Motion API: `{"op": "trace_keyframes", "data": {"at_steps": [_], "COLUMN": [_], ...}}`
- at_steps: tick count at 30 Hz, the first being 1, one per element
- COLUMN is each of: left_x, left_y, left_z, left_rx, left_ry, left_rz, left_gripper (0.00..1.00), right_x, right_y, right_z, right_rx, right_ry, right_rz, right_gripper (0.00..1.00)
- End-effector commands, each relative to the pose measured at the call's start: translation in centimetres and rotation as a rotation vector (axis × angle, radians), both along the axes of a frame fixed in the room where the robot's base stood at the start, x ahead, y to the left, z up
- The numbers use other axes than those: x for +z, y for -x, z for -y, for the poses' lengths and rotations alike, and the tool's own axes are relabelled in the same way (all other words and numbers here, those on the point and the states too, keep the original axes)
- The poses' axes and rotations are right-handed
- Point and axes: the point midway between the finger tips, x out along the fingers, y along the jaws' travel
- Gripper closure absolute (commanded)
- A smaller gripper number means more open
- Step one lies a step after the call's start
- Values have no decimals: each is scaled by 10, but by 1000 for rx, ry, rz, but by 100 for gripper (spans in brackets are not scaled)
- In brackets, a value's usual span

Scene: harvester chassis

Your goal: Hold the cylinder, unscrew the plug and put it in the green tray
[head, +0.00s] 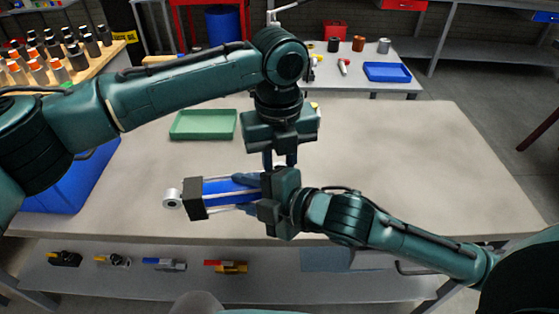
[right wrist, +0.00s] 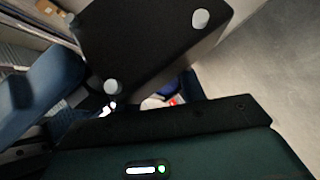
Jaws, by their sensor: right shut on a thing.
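The cylinder (head: 218,189) has a blue barrel, thin silver rods, a black end block and a silver eye at its left end. It lies level above the table's front part. My right gripper (head: 247,189) is shut around its right part and hides that end. In the right wrist view, a black block (right wrist: 150,40) with pale round ends fills the top. My left gripper (head: 279,160) points down just above the right gripper; its fingertips are partly hidden and its opening is unclear. The plug cannot be made out. The green tray (head: 203,125) is empty, behind the cylinder.
The pale table (head: 420,150) is clear on the right. A blue bin (head: 75,185) stands at its left end. A lower shelf (head: 200,285) in front carries several small parts. A back table holds a blue tray (head: 387,72) and small items.

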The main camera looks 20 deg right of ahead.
Motion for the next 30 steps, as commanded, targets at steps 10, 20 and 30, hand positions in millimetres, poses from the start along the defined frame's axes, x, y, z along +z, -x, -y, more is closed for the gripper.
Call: {"op": "trace_keyframes", "data": {"at_steps": [10,20,30], "left_x": [1,1,36], "left_y": [0,0,0], "left_z": [1,0,0], "left_rx": [-3,-2,-3], "left_ry": [3,0,-1], "left_rz": [1,0,1], "left_gripper": [65,53,53], "right_x": [7,7,5], "right_y": [0,0,-1], "right_z": [-2,-1,-1], "right_rx": [6,4,1], "right_ry": [-12,-10,-8], "right_rz": [13,14,12], "right_gripper": [100,100,100]}}
